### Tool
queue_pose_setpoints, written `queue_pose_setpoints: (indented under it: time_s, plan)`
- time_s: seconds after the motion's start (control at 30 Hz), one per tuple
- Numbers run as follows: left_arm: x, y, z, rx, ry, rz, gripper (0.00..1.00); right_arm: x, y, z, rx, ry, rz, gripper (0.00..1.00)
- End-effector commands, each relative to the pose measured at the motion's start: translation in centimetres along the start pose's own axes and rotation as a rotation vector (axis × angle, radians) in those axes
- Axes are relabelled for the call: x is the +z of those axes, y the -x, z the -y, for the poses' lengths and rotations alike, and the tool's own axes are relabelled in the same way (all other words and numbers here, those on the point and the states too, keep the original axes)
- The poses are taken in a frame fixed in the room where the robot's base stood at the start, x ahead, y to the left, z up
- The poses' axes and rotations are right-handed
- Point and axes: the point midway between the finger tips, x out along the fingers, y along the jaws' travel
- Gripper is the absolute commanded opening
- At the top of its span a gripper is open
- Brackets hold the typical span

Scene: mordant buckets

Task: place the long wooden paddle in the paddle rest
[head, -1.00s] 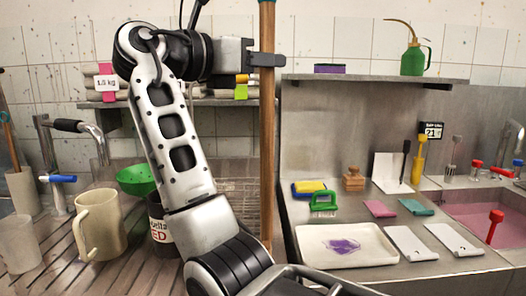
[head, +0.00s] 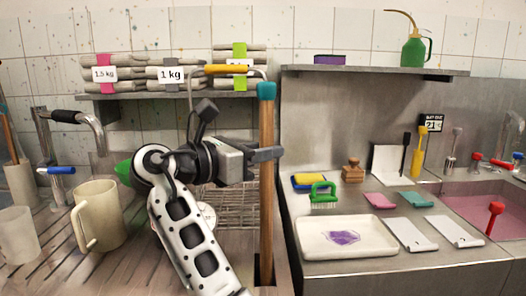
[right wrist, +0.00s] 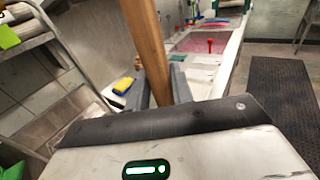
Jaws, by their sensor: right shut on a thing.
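The long wooden paddle (head: 266,200) stands upright in the head view, with a teal cap at its top. My right gripper (head: 268,153) is shut around its upper shaft. The right wrist view also shows the wooden shaft (right wrist: 146,45) between the two fingers (right wrist: 160,88). The paddle's lower end reaches a dark, narrow opening at the counter's front right edge. I cannot tell whether it is inside that opening, or whether the opening is the paddle rest. My left gripper is not in view.
A beige jug (head: 97,222) and a pale beaker (head: 17,235) stand on the slatted counter at left. A white tray (head: 345,250), a green brush (head: 323,196) and a yellow sponge (head: 308,181) lie right of the paddle. A shelf (head: 375,71) hangs above.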

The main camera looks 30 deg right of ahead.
Motion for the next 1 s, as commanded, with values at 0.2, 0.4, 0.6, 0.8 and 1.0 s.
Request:
queue_pose_setpoints:
  time_s: [0.2, 0.4, 0.6, 0.8, 1.0]
  plan:
    - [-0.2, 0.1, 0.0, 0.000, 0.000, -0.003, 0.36, 0.1, 0.0, 0.0, 0.001, -0.005, 0.003, 0.00]
    - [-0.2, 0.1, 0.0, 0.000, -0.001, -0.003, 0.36, -0.2, 0.0, 0.0, 0.001, -0.002, 0.001, 0.45]
    - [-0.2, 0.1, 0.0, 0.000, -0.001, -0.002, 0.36, -0.2, 0.0, 0.0, 0.001, -0.002, 0.001, 0.45]
    - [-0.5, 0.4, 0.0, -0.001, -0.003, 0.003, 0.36, 0.3, 0.7, 0.0, 0.002, 0.000, -0.001, 0.45]
    - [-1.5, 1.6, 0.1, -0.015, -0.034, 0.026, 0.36, 0.7, 4.0, 0.1, -0.007, 0.003, 0.000, 0.45]
